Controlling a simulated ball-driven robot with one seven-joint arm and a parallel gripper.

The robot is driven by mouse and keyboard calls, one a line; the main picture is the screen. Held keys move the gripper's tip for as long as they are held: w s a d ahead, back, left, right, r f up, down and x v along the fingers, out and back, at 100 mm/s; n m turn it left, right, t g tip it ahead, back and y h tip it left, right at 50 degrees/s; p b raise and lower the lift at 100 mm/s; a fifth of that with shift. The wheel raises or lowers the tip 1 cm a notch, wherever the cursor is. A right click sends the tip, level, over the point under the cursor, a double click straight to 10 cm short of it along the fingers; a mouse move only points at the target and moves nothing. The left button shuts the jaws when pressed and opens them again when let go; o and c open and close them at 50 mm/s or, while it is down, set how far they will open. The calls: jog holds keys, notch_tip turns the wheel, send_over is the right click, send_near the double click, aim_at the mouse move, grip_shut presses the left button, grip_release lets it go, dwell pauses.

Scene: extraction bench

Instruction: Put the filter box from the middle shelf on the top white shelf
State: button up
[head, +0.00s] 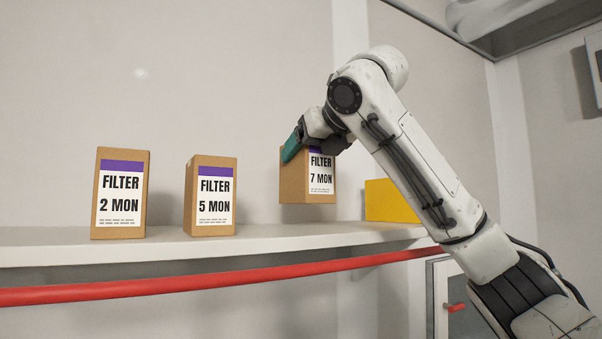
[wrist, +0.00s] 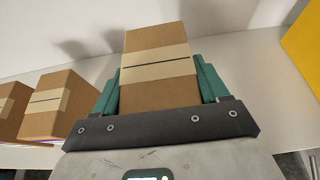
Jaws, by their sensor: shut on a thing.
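My gripper (head: 298,142) is shut on a brown filter box (head: 296,188) labelled "FILTER 7 MON". The box is held upright above the white shelf (head: 60,254), and its bottom looks a little higher than the shelf surface. In the wrist view, the teal fingers (wrist: 160,85) press on both sides of the held box (wrist: 155,42), which has a tan tape strip. Part of its label is hidden behind my gripper in the head view.
Two filter boxes stand on the shelf to the left, "2 MON" (head: 122,222) and "5 MON" (head: 211,226). A yellow box (head: 388,203) stands at the right, partly behind my arm. A red rail (head: 180,286) runs along below the shelf front.

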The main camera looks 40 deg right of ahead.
aim_at(303, 176)
jog(key=shift+w+a+f, duration=0.15)
jog(key=shift+w+f, duration=0.25)
jog(key=shift+f, duration=0.05)
jog(key=f, duration=0.1)
jog(key=f+p, duration=0.1)
jog(key=f, duration=0.1)
jog(key=shift+w, duration=0.3)
jog(key=shift+f, duration=0.4)
jog(key=shift+f, duration=0.1)
jog(key=o, duration=1.3)
jog(key=shift+s, duration=0.15)
jog(key=b+v, duration=0.3)
jog(key=v, duration=0.9)
jog(key=shift+a, duration=0.1)
